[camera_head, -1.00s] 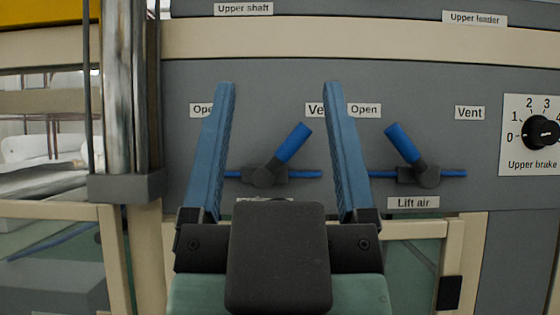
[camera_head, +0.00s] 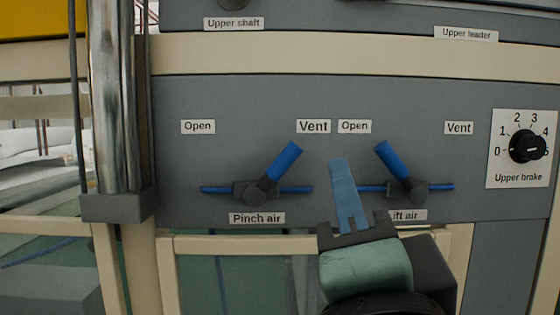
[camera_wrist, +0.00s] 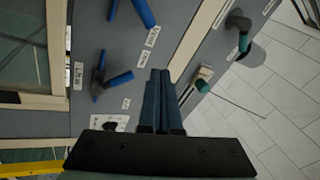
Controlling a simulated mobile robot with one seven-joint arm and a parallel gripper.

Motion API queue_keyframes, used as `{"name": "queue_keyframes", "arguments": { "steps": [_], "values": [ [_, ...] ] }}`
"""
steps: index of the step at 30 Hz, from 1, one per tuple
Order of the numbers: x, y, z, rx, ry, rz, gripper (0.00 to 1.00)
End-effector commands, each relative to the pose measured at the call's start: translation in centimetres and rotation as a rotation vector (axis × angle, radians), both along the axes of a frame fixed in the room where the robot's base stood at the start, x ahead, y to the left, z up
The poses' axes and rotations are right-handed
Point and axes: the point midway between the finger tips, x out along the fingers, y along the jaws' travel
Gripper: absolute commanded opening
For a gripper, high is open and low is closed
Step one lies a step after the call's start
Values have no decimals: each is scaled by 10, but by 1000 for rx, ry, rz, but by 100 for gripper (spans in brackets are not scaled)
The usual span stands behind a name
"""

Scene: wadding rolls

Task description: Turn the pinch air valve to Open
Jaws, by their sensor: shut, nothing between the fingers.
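The pinch air valve (camera_head: 256,191) is on the grey panel, above its "Pinch air" label (camera_head: 257,218). Its blue handle (camera_head: 284,160) tilts up and right, toward the "Vent" label (camera_head: 313,126) and away from the "Open" label (camera_head: 198,127). My gripper (camera_head: 339,162) is shut and empty, to the right of the pinch air handle and apart from it in the picture. In the wrist view the shut fingers (camera_wrist: 160,75) point up the picture, and the pinch air valve's blue handle (camera_wrist: 143,12) shows at the top edge.
The lift air valve (camera_head: 411,191) is just right of my gripper, its handle tilted up and left; it also shows in the wrist view (camera_wrist: 99,78). The upper brake dial (camera_head: 527,147) is farther right. A metal column (camera_head: 115,100) stands left. Panel around the pinch air valve is clear.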

Motion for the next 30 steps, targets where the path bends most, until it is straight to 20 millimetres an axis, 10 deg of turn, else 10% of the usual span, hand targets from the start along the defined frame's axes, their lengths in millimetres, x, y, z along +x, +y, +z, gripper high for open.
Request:
{"name": "queue_keyframes", "arguments": {
  "steps": [15, 30],
  "values": [
    [7, -11, -41, 919, 270, 286, 0],
    [8, -11, -46, 996, 292, 300, 0]
  ]
}}
